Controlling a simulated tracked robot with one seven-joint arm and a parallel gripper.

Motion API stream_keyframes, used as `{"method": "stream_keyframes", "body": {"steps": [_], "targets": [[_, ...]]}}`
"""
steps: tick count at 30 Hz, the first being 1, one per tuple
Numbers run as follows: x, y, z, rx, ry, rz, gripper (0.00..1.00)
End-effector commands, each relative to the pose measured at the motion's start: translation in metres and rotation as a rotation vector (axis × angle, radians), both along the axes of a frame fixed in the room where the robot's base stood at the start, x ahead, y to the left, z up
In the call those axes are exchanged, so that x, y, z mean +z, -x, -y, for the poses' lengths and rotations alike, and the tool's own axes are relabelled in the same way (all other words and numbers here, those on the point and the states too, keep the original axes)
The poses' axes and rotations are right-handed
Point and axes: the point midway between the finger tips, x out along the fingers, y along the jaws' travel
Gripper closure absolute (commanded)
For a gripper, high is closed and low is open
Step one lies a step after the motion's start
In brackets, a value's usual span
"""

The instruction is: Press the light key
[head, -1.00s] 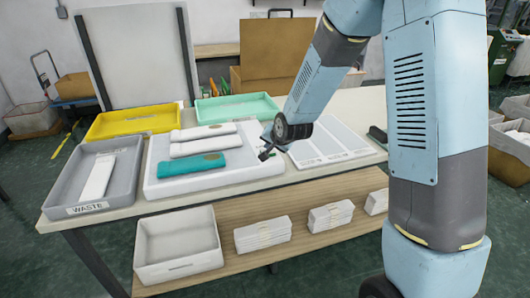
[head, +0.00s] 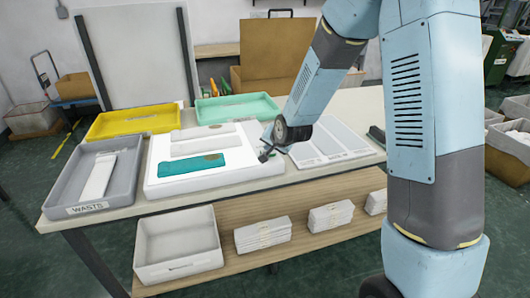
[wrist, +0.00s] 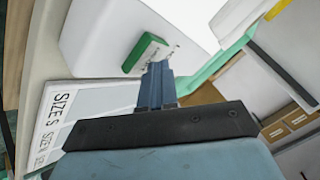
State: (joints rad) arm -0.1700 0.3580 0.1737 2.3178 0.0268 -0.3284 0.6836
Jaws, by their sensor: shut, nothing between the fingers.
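The light key is a small green block (wrist: 146,52) with a pale marked face on the edge of the white light box, seen in the wrist view. My gripper (wrist: 157,68) is shut and empty, its fingertips right at the key; I cannot tell whether they touch it. In the head view my gripper (head: 266,154) is low at the right side of the light box (head: 215,181), and hides the key there. The box's top panel (head: 160,146) glows bright white. Two white pieces (head: 203,145) and a teal piece (head: 192,167) lie on it.
Left of the light box is a grey WASTE tray (head: 62,185) holding a white piece. Yellow (head: 133,122) and mint (head: 237,109) trays stand behind.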

Motion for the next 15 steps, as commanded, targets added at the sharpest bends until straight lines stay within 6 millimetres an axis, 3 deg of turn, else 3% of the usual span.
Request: {"method": "stream_keyframes", "body": {"steps": [15], "targets": [[0.0086, 0.0, 0.0005, -0.001, 0.0, -0.001, 1.0]]}}
